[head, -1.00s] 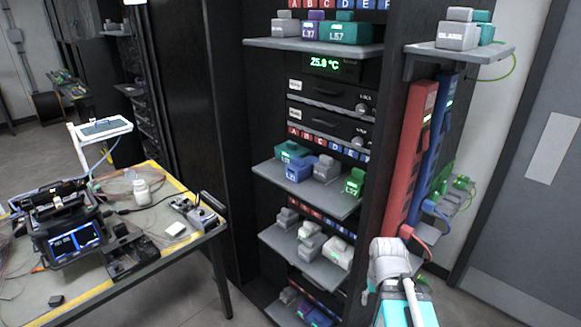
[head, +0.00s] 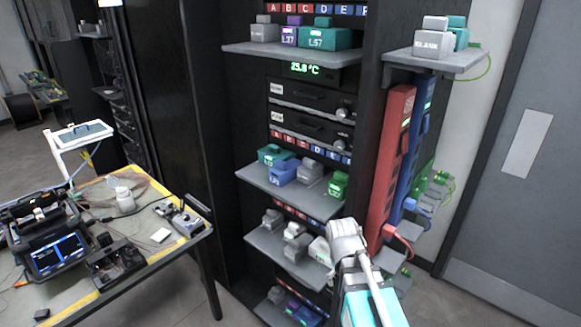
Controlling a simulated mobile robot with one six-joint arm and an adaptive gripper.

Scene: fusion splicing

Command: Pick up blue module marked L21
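A blue module (head: 283,174) sits on the middle shelf (head: 300,198) of the dark rack, between a teal module (head: 270,155) and a grey one (head: 311,171). Its label is too small to read for certain. A purple-blue module (head: 306,314) lies on the lowest shelf, partly cut off by the frame edge, its label also unreadable. My arm reaches up from the lower right in front of the lower shelves, and its white joint covers part of the shelf below the middle one. I cannot make out gripper fingers in this view.
A green module (head: 339,184) stands at the middle shelf's right end. Upright red (head: 391,160) and blue (head: 420,135) units stand right of the rack. A workbench (head: 150,262) with a splicer (head: 48,235) is at the left. Some floor shows between bench and rack.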

